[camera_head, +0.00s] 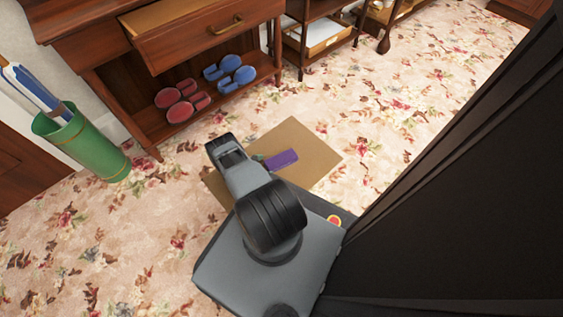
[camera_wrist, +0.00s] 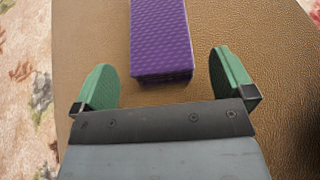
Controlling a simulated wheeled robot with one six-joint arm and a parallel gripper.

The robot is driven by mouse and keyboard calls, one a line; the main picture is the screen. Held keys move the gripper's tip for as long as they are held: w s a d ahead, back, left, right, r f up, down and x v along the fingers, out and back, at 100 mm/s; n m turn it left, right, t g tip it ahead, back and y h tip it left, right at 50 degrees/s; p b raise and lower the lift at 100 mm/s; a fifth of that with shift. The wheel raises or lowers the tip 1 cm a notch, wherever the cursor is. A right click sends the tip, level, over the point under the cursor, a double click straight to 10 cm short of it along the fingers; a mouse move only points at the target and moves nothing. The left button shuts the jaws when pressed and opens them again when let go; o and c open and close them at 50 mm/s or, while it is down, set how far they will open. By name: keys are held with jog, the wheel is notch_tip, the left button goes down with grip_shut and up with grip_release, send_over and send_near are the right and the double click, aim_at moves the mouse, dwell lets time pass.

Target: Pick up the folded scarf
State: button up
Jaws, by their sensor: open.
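The folded scarf is a purple, textured, flat block (camera_head: 282,159) lying on a brown mat (camera_head: 310,150) on the floor, just beyond my arm in the head view. In the wrist view the scarf (camera_wrist: 161,35) lies ahead of my gripper, its near end close to the line between the fingertips. My gripper (camera_wrist: 163,75) is open, with green fingers spread wider than the scarf, one to each side of its near end. Nothing is between the fingers' bases. In the head view my arm hides most of the gripper.
A wooden cabinet with an open drawer (camera_head: 185,35) stands at the back, with red slippers (camera_head: 180,100) and blue slippers (camera_head: 230,72) on its lower shelf. A green umbrella bin (camera_head: 85,147) stands at left. Floral carpet (camera_head: 385,110) is clear right of the mat.

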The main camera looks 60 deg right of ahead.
aim_at(269, 164)
jog(key=shift+b+x, duration=0.5)
jog(key=shift+x, duration=1.45)
jog(key=c, duration=1)
jog(key=shift+o, duration=0.2)
